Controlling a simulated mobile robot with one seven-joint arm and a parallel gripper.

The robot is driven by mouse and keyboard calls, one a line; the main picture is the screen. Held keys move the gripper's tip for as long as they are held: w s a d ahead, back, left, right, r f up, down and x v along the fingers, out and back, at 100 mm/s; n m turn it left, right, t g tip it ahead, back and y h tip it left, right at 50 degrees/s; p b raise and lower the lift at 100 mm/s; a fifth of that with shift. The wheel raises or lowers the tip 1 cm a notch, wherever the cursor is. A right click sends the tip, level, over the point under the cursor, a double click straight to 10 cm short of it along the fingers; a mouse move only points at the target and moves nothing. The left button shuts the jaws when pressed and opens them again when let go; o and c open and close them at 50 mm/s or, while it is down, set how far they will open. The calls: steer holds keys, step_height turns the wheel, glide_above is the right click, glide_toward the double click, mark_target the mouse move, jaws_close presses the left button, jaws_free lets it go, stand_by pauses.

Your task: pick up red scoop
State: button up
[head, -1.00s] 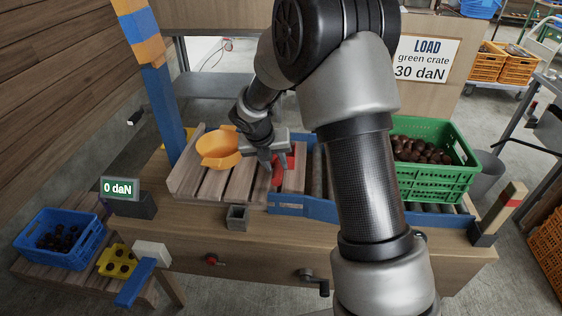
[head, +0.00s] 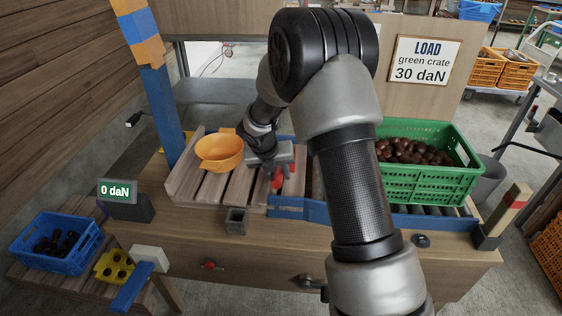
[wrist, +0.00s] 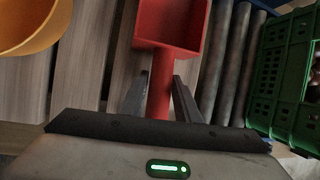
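The red scoop (wrist: 172,24) lies on the slatted wooden tray (head: 186,184), to the right of the orange bowl (head: 220,151). In the head view the scoop (head: 278,180) is partly hidden by my gripper (head: 272,168). In the wrist view its square pan is at the top and its handle runs down between the fingers of my gripper (wrist: 161,85). The fingers stand on either side of the handle and look slightly apart from it. The handle's lower end is hidden behind the gripper body.
A green crate (head: 430,187) of chestnuts stands on the rollers at the right, behind a blue rail (head: 350,213). The orange bowl is close on the left. A blue crate (head: 58,262) stands at the lower left. A display (head: 118,190) reads 0 daN.

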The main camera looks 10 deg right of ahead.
jaws_close()
